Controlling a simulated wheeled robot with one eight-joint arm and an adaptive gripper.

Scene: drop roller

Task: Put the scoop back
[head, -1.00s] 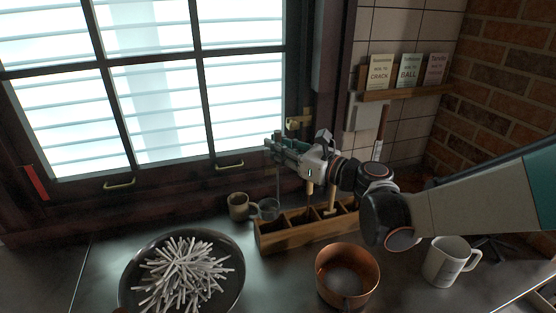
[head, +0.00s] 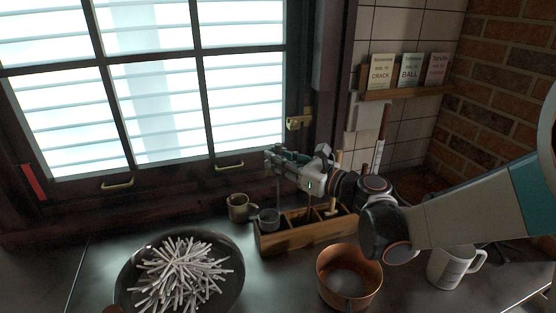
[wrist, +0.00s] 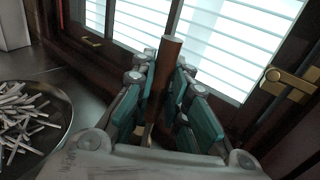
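The scoop has a small grey cup (head: 267,219), a thin upright stem and a brown handle, whose top shows in the wrist view (wrist: 171,52). My gripper (head: 277,158) is shut around the handle, with the teal finger pads on either side of it in the wrist view (wrist: 160,105). The scoop hangs upright, cup down. The cup is at the left end of the wooden compartment box (head: 305,237), overlapping its rim in the head view. I cannot tell whether it is inside the left compartment or just outside. Other handled tools stand in the box.
A brown mug (head: 238,207) stands close to the scoop's left. A dark pan (head: 127,287) of white sticks is front left. A copper pot (head: 350,287) stands in front of the box, and a white mug (head: 447,267) is at right. The window (head: 150,100) is behind.

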